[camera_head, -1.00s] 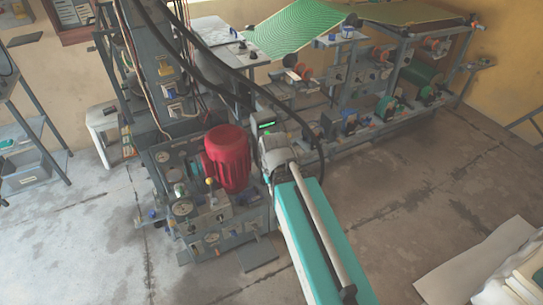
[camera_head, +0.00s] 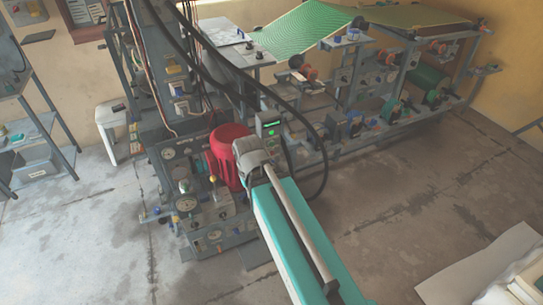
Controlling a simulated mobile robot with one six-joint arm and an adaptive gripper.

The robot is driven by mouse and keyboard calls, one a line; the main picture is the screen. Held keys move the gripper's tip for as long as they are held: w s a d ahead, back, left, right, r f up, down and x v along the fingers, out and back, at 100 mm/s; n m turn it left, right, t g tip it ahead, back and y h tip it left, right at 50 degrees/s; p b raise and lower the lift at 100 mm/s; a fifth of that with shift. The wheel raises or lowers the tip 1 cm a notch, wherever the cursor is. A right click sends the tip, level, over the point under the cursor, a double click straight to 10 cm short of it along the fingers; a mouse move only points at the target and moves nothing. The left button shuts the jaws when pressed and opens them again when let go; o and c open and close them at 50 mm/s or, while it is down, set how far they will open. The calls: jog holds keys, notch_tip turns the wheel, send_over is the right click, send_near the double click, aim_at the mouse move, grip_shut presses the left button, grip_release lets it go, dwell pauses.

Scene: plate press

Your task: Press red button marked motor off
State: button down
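A small grey box with a lit green display (camera_head: 270,123) stands on the machine, just right of the red motor. I cannot make out a red button marked motor off; any markings are too small to read. My teal arm (camera_head: 290,235) reaches up from the bottom edge. Its grey end joint (camera_head: 251,153) is in front of the right part of the red motor and just left of and below the display box. My gripper is hidden beyond that joint, so its fingers do not show.
The large red motor (camera_head: 223,156) sits among gauges and valves (camera_head: 186,204) on the machine's base. Black hoses (camera_head: 322,165) loop right of my arm. Long press frames (camera_head: 375,80) stand behind. The concrete floor (camera_head: 400,220) at right is mostly clear.

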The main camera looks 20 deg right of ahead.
jog(key=shift+a, duration=0.3)
jog(key=shift+f, duration=0.1)
jog(key=w+d+f+m+t+y+b, duration=0.3)
jog(key=w+f+m+t+y+b, duration=0.4)
jog(key=w+f+b, duration=1.45)
jog(key=w+d+f+m+t+h+b, duration=0.2)
jog(key=d+m+t+b, duration=0.1)
jog(key=d+b, duration=0.5)
jog(key=w+d+f+m+t+h+b, duration=0.2)
jog(key=d+f+m+t+b, duration=0.1)
jog(key=d+b, duration=0.4)
jog(key=w+d+f+m+t+h+b, duration=0.2)
jog(key=d+b, duration=0.6)
jog(key=b, duration=0.4)
jog(key=f+m+t, duration=0.1)
jog(key=m+t, duration=0.1)
jog(key=t, duration=0.1)
jog(key=shift+w+d+f, duration=0.25)
jog(key=shift+w+d, duration=0.1)
jog(key=shift+w, duration=0.1)
